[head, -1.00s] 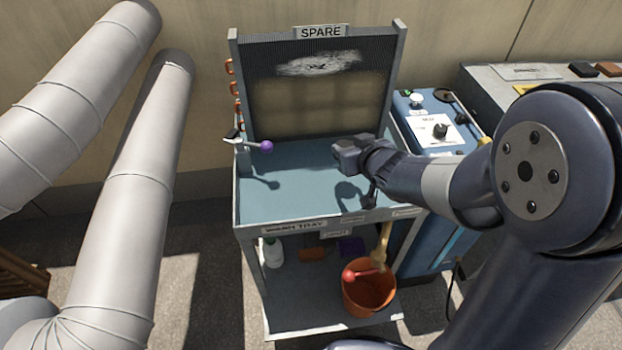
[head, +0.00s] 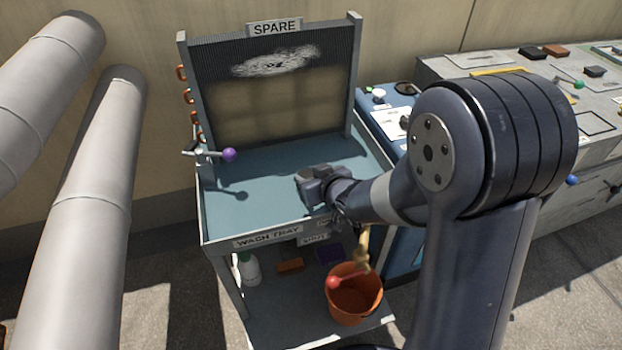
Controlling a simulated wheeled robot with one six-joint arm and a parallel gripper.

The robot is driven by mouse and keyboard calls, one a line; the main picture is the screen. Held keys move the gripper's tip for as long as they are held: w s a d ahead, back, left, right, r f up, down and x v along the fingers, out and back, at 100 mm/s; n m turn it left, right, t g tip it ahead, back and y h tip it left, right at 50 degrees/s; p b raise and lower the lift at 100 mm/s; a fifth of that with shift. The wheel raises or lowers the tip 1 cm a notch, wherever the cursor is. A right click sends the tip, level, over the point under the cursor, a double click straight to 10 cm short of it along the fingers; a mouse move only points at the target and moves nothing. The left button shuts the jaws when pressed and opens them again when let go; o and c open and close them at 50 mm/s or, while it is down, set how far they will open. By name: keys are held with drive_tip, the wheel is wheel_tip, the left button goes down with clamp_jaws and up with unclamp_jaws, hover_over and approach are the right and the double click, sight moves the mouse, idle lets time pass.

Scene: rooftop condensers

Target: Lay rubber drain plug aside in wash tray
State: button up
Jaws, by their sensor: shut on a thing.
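The wash tray (head: 221,222) is the shallow blue-grey top of a cart, with a "WASH TRAY" label on its front edge. My gripper (head: 308,186) is over the right front part of the tray, low and close to its floor. Whether it touches the floor I cannot tell. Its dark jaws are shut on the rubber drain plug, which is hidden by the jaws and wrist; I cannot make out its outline. The left and middle of the tray floor are bare.
A mesh panel marked "SPARE" (head: 275,28) stands at the tray's back. A lever with a purple knob (head: 229,155) juts over its left side. An orange bucket (head: 352,305) stands on the lower shelf. Large pale pipes (head: 85,190) rise at left; a grey bench (head: 470,64) is at right.

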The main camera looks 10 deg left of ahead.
drive_tip(key=shift+f, duration=0.2)
drive_tip(key=o, duration=1)
drive_tip(key=shift+r, duration=0.1)
drive_tip(key=shift+s+d+r, duration=0.15)
drive_tip(key=shift+r, duration=0.25)
drive_tip(key=shift+p+v, duration=1.7)
drive_tip(key=shift+v, duration=4)
drive_tip(key=shift+f, duration=0.1)
